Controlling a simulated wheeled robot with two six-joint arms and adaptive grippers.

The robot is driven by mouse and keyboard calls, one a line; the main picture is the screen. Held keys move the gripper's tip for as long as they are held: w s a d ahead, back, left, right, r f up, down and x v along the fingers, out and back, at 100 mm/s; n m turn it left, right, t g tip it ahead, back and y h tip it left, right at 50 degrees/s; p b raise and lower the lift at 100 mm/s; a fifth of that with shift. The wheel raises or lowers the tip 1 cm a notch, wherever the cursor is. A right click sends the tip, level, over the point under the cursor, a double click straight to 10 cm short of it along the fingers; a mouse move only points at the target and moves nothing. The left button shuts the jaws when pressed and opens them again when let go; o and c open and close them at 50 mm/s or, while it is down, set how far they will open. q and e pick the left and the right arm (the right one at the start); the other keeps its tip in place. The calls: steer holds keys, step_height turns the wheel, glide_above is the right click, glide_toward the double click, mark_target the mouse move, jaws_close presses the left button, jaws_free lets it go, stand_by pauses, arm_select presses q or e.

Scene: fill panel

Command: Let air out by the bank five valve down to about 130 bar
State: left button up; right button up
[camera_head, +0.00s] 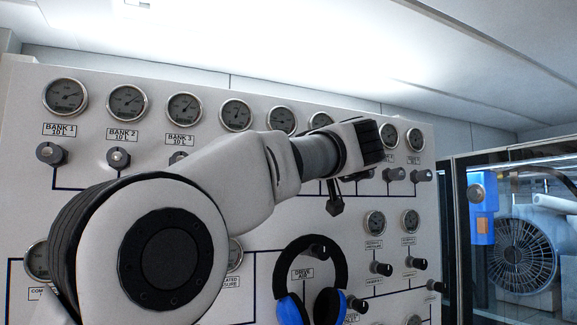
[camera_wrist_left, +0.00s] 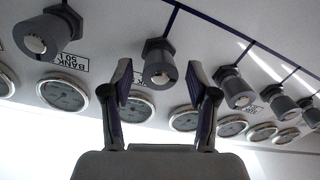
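In the left wrist view, turned upside down, a grey valve knob (camera_wrist_left: 158,65) with a pale round cap stands between the fingertips of my left gripper (camera_wrist_left: 159,78). The two fingers are apart, with a gap to the knob on both sides. By its place in the row this looks like the bank five valve; its label is hidden. A gauge (camera_wrist_left: 137,105) shows partly between the fingers; its reading is too small to tell. In the head view my left arm covers the middle valves, and the bank five gauge (camera_head: 281,120) shows partly above it. My right gripper is out of view.
Neighbouring valve knobs (camera_wrist_left: 230,87) and (camera_wrist_left: 45,35) stand close on both sides of the gripper. Blue and black ear defenders (camera_head: 318,260) hang on the lower panel. A glass-fronted cabinet with a fan (camera_head: 520,255) is at the right.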

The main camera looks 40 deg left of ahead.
arm_select(q)
steer(key=s+d+f+m+b, duration=0.2)
steer(key=d+m+b, duration=0.1)
steer(key=d, duration=0.5)
steer(key=w+d+f+m+t+b, duration=0.1)
steer(key=w+f+t+b, duration=0.1)
steer(key=w+f, duration=0.3)
steer(key=w+d+f+m+t+y+b, duration=0.1)
steer(key=w+f+b, duration=0.4)
steer(key=f, duration=0.7)
steer(key=w+d+f+m+t+y+b, duration=0.1)
steer(key=w+f+m+t+b, duration=0.2)
steer(key=w+f, duration=0.3)
step_height(320, 180, down, 3)
steer(key=shift+d+b, duration=0.25)
steer(key=shift+b, duration=0.2)
